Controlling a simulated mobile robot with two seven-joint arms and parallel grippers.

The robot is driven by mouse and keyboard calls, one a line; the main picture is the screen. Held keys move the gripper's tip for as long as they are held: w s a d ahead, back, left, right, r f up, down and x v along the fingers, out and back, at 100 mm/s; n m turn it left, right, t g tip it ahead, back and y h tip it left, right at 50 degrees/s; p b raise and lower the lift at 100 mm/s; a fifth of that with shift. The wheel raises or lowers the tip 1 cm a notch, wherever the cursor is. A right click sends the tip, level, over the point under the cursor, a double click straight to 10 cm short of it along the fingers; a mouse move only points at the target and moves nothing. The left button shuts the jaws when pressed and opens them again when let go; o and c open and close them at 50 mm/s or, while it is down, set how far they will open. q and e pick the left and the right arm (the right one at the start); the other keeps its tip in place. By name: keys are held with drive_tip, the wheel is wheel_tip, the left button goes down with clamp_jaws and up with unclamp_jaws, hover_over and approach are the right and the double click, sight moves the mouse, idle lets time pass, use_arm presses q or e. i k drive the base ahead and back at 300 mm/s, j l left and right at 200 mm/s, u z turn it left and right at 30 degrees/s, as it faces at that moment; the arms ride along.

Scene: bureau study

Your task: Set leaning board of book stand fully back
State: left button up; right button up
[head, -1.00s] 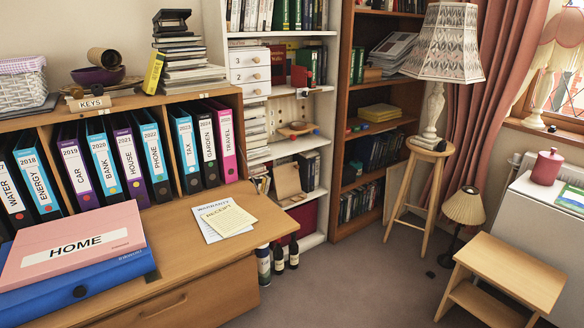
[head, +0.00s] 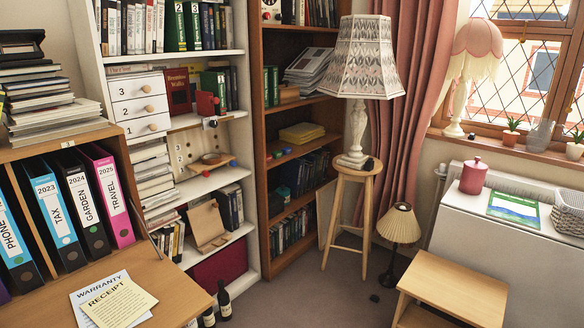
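The wooden book stand (head: 207,226) is on a lower shelf of the white bookcase, left of centre in the head view. Its light wood leaning board is tilted back and faces the room, with a ledge at its foot. A few upright books (head: 232,207) stand right beside it on the same shelf. What supports the board from behind is hidden. Neither of my grippers is in the head view.
The desk (head: 165,300) with binders and papers (head: 113,300) is at the lower left, near the bookcase. Bottles (head: 224,300) stand on the floor before the bookcase. A stool with a lamp (head: 355,172) and a low step stool (head: 455,285) are to the right.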

sight(206, 220)
drive_tip(key=i+z, duration=0.3)
drive_tip(key=i, duration=0.8)
drive_tip(key=i+l+u, duration=0.1)
drive_tip(key=i+u, duration=0.35)
drive_tip(key=i, duration=0.7)
drive_tip(key=i+u, duration=0.2)
drive_tip(key=i, duration=0.35)
drive_tip(key=i+l+u, duration=0.2)
drive_tip(key=i, duration=0.35)
drive_tip(key=i+j+u, duration=0.2)
drive_tip(key=k+l, duration=0.1)
